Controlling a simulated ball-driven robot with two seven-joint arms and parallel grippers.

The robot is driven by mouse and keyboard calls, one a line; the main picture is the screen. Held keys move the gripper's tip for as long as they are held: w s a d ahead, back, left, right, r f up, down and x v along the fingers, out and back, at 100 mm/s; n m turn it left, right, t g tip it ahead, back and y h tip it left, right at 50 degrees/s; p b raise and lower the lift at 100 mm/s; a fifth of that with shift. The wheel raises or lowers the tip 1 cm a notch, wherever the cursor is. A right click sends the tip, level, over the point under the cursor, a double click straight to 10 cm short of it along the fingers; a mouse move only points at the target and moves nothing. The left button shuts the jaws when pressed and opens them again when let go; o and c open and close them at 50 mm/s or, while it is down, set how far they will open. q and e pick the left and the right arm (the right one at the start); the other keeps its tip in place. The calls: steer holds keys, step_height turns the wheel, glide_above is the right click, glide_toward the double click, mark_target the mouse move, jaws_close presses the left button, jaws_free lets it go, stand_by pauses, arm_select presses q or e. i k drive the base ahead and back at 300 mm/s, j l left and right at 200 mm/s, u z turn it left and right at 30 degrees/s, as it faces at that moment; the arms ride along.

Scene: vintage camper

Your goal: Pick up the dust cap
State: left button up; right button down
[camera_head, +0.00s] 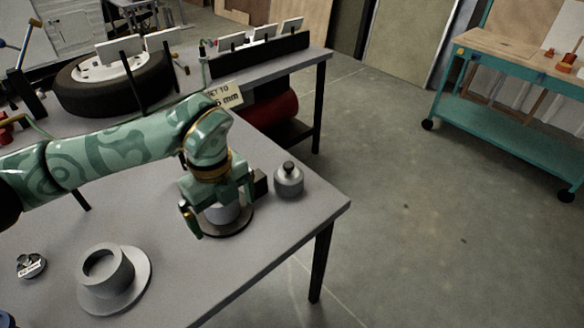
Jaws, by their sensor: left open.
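My left gripper (223,203) points down over the grey table (190,268), open, with its fingers on either side of a pale round piece (222,214). This piece sits on a wider, dark-edged round base (240,222); the gripper hides most of its top. It may be the dust cap, but I cannot tell for sure. I cannot tell whether the fingers touch it. Just right of the gripper stands a small grey round-bodied piece with a dark knob (289,179). My right gripper is not in view.
A grey flanged hollow cylinder (113,285) and a small round labelled item (31,265) are at the table's front left. A tyre (102,85) lies farther back, near a sign (224,97). A teal cart (510,125) stands at right beyond open floor.

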mark_target(288, 178)
steer(key=i+l+u, duration=0.15)
steer(key=i+l, duration=0.25)
steer(key=i+l+u, duration=0.15)
steer(key=i+l, duration=0.25)
steer(key=l, duration=0.2)
